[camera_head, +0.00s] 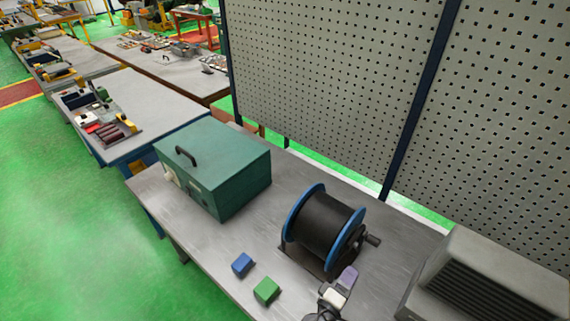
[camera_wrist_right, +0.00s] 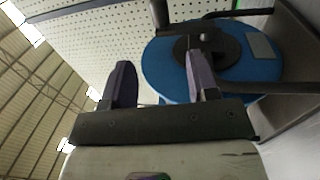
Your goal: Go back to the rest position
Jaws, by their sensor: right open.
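My right gripper (camera_head: 345,281) shows at the bottom of the head view, by the front right side of the cable spool. In the right wrist view its two dark purple fingers (camera_wrist_right: 160,66) stand apart with nothing between them. The spool (camera_head: 324,224) has blue flanges and a dark winding, with a crank handle on its right side. In the right wrist view a blue flange (camera_wrist_right: 165,70) is behind and beside the right-hand finger; I cannot tell whether they touch. My left gripper is not in view.
On the grey workbench (camera_head: 219,252) stand a green metal box (camera_head: 222,150), a blue cube (camera_head: 242,264), a green cube (camera_head: 266,290) and a grey louvred housing (camera_head: 485,280). A perforated panel (camera_head: 330,75) rises behind. The bench's front left strip is clear.

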